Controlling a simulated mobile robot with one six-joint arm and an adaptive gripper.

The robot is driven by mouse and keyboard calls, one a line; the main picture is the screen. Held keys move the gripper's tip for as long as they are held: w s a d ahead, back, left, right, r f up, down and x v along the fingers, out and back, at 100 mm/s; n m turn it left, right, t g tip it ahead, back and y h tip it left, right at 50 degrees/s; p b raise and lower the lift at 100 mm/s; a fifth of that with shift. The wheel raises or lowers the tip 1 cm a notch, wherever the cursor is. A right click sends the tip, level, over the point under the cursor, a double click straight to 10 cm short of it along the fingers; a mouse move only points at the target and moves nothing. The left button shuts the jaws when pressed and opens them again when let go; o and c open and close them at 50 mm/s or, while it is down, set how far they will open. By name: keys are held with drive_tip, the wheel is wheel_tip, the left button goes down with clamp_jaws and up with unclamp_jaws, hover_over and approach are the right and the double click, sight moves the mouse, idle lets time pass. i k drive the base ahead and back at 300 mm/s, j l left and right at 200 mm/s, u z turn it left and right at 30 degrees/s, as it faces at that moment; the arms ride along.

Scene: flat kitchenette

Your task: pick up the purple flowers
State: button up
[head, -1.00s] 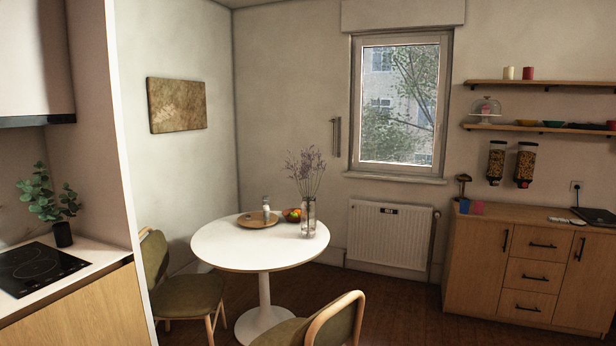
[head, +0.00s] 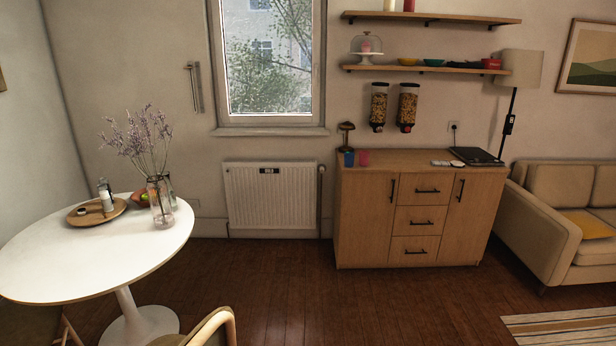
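The purple flowers (head: 142,138) are thin, pale purple sprigs standing upright in a clear glass vase (head: 160,203). The vase stands on the right part of the round white table (head: 60,262), at the left of the head view. My gripper is not in view, so its state does not show.
A wooden tray (head: 78,219) with small items and a fruit bowl (head: 143,199) are near the vase. A chair (head: 212,328) stands at the table's front. A wooden cabinet (head: 416,215) and a sofa (head: 565,225) are to the right. The floor (head: 290,290) between table and cabinet is clear.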

sight(137, 144)
drive_tip(key=i, duration=0.5)
drive_tip(key=i+l+u, duration=0.1)
drive_tip(key=i, duration=0.4)
drive_tip(key=i+l+u, duration=0.1)
drive_tip(key=i, duration=0.4)
drive_tip(key=i+l, duration=0.2)
drive_tip(key=i, duration=0.25)
drive_tip(key=i+j+u, duration=0.1)
drive_tip(key=i+u, duration=0.15)
drive_tip(key=u, duration=0.2)
drive_tip(key=i+u, duration=0.3)
drive_tip(key=u, duration=0.2)
drive_tip(key=i+u, duration=0.25)
drive_tip(key=u, duration=0.2)
drive_tip(key=i+l+u, duration=0.2)
drive_tip(key=u, duration=0.3)
drive_tip(key=i+l+u, duration=0.25)
drive_tip(key=u, duration=0.2)
drive_tip(key=i+l+u, duration=0.15)
drive_tip(key=u, duration=0.2)
drive_tip(key=i+l+u, duration=0.5)
drive_tip(key=u, duration=0.15)
